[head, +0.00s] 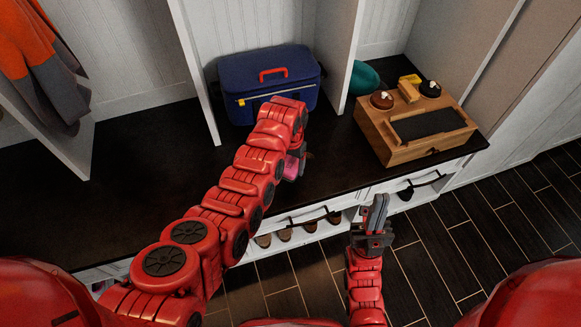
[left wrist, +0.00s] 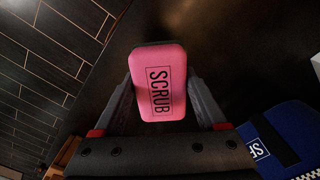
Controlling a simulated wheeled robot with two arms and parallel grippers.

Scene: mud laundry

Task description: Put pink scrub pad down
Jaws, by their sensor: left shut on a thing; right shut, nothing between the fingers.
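The pink scrub pad (left wrist: 160,84) fills the middle of the left wrist view, its SCRUB label facing the camera. My left gripper (left wrist: 160,100) is shut on it, one finger at each side. In the head view a bit of the pink pad (head: 293,165) shows beside my left wrist, over the front part of the dark bench top (head: 130,190). I cannot tell whether the pad touches the bench. My right gripper (head: 377,213) is shut and empty, in front of the bench, pointing up toward it.
A blue cooler bag (head: 245,98) stands in the middle cubby behind my left gripper. A wooden box (head: 405,155) with a dark tray, brushes and a yellow item on top stands at the right. A teal object (head: 365,77) is behind it. The bench top at left is bare.

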